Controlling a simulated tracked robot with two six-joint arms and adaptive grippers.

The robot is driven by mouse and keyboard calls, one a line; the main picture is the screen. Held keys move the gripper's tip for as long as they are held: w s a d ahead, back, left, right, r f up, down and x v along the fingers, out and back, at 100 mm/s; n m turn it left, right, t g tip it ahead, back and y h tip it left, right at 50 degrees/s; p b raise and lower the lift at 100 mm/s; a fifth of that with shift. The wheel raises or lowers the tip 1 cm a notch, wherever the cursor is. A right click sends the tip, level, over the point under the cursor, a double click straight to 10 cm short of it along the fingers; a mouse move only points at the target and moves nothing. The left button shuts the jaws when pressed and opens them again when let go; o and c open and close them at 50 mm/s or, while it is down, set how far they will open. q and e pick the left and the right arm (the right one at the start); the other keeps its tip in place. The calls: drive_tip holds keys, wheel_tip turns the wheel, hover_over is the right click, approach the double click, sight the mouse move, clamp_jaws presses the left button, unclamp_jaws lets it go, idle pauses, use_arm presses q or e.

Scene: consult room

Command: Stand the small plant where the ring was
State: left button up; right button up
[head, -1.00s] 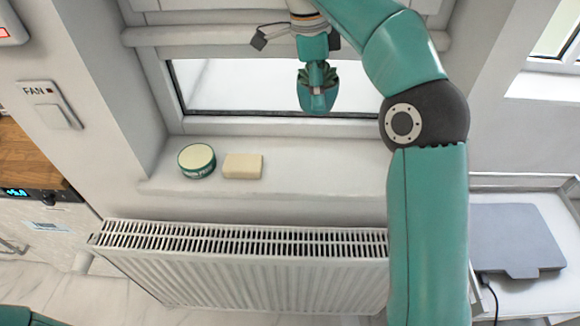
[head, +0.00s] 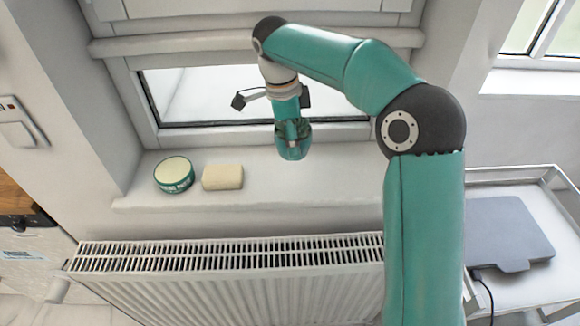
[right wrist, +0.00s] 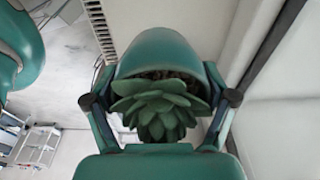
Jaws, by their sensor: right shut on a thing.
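The small plant (head: 293,153) is a green succulent in a teal pot. My right gripper (head: 291,133) is shut on it and holds it over the windowsill (head: 340,180), to the right of a cream block. In the right wrist view the gripper's fingers (right wrist: 160,100) grip both sides of the pot (right wrist: 165,55), with the rosette leaves (right wrist: 160,108) between them. I cannot tell whether the pot's base touches the sill. No ring shows in these frames. My left gripper is not in view.
A round green-and-cream tin (head: 174,174) and the cream block (head: 222,177) stand on the sill's left part. The window (head: 190,95) is behind the plant. A white radiator (head: 230,260) is below. The sill right of the block is largely clear.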

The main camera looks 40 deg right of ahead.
wheel_tip(320, 180, down, 8)
drive_tip(key=shift+r, duration=0.1)
idle(0.4)
drive_tip(key=shift+f, duration=0.2)
drive_tip(key=o, duration=1.3)
drive_tip(key=shift+c, duration=0.2)
